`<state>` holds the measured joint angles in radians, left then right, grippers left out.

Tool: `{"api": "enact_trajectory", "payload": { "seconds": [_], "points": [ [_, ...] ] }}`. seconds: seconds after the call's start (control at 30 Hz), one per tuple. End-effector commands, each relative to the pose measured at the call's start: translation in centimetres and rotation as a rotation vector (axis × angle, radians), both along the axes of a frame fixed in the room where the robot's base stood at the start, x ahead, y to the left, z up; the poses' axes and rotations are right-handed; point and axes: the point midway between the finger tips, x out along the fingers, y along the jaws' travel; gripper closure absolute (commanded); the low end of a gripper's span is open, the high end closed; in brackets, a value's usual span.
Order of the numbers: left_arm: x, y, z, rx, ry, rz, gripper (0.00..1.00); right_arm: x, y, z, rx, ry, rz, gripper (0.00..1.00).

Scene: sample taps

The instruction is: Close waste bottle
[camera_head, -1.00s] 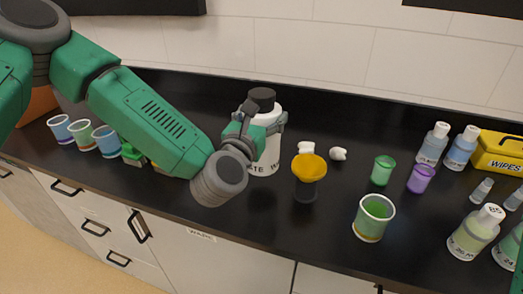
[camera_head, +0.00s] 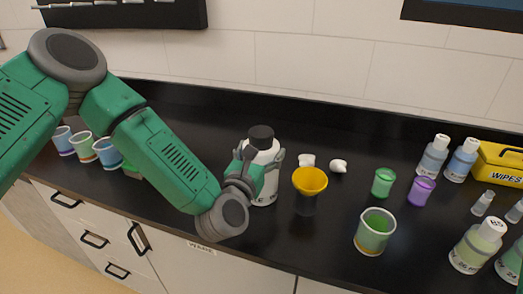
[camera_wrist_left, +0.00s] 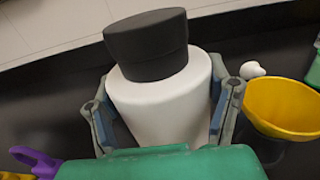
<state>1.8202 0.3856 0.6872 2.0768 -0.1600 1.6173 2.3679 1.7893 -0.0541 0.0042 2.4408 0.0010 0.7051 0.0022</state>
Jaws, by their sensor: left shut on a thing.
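The white waste bottle (camera_head: 268,185) stands on the black counter near the middle of the head view. Its dark cap (camera_head: 261,137) is on top of the neck; in the left wrist view the cap (camera_wrist_left: 147,44) sits a little tilted on the white bottle (camera_wrist_left: 165,105). My left gripper (camera_head: 263,165) is shut around the bottle's body, with one finger on each side; both fingers also show in the left wrist view (camera_wrist_left: 162,112). Most of the bottle's label is hidden by the gripper. My right gripper is not in view.
A yellow funnel (camera_head: 310,181) on a dark holder stands just right of the bottle. Two small white pieces (camera_head: 338,166) lie behind it. Green cup (camera_head: 375,232), purple cup (camera_head: 421,191), several bottles and a yellow wipes box (camera_head: 500,163) are right. Cups (camera_head: 108,153) stand left.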

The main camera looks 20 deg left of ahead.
Motion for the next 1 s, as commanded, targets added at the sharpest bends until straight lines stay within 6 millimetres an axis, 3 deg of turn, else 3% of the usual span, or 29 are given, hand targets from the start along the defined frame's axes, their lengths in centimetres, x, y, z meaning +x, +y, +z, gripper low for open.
{"api": "enact_trajectory", "payload": {
  "seconds": [0.2,0.23,0.3,0.67,1.0],
  "points": [
    [0.1,0.2,-0.1,-0.002,-0.004,0.001,1.00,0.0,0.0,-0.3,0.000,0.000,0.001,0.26],
    [0.0,0.1,-0.3,-0.001,0.001,0.001,0.25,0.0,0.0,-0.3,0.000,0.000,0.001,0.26],
    [0.0,0.0,-0.2,0.001,0.001,0.001,0.07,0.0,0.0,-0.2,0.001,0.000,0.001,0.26],
    [-0.2,-0.2,0.1,0.002,0.002,0.000,0.07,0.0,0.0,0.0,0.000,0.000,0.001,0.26],
    [-6.8,0.4,-0.3,-0.002,0.006,-0.001,0.07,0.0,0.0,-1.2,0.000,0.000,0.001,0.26]
  ]
}}
